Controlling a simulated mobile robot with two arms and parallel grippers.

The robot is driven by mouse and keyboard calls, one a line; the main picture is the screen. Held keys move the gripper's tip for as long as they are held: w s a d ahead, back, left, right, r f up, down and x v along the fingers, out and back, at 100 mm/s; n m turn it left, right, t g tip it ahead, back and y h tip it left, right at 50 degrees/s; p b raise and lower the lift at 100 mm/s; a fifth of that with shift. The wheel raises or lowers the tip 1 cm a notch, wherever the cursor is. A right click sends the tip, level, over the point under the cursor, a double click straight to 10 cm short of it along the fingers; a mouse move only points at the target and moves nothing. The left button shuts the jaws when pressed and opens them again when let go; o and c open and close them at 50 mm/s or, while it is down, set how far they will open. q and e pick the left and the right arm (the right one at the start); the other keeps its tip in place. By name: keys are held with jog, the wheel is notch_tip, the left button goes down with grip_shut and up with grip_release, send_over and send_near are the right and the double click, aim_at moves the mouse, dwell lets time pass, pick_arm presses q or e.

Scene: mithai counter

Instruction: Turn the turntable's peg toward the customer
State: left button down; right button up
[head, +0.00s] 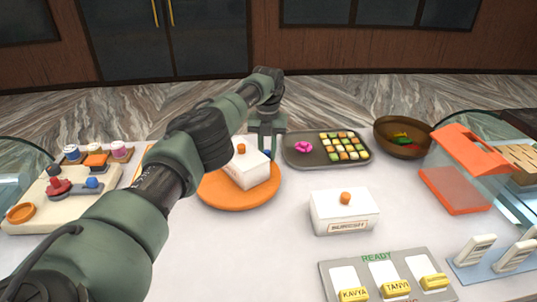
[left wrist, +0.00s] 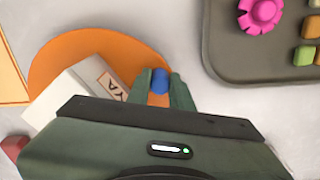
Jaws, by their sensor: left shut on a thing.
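The orange turntable (head: 238,201) lies flat on the white counter, left of centre, and also shows in the left wrist view (left wrist: 58,58). A white box (head: 243,170) with an orange knob sits on it, turned at an angle; the left wrist view shows part of its label. My left gripper (head: 267,150) reaches over to the turntable's far right edge. In the left wrist view it is shut on the peg (left wrist: 159,79), which has a blue top and an orange body. My right gripper is not in view.
A grey tray (head: 297,157) with sweets and a pink flower (head: 304,147) lies close right of my left gripper. A second white box (head: 340,212), a bowl (head: 402,136) and an orange-framed case (head: 455,192) stand right. A READY board (head: 372,268) is in front.

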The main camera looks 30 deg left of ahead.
pick_arm(q)
jog(key=shift+w+a+n, duration=0.15)
jog(key=shift+a+n, duration=0.1)
jog(key=shift+n, duration=0.05)
jog(key=shift+a+r, duration=0.1)
dwell(0.4)
jog(key=c, duration=1.3)
grip_release()
jog(key=shift+o, duration=0.2)
notch_tip(320, 180, up, 5)
jog(key=shift+f+b, duration=0.1)
jog(key=shift+b, duration=0.45)
jog(key=shift+r+p, duration=1.05)
jog(key=shift+r, duration=0.45)
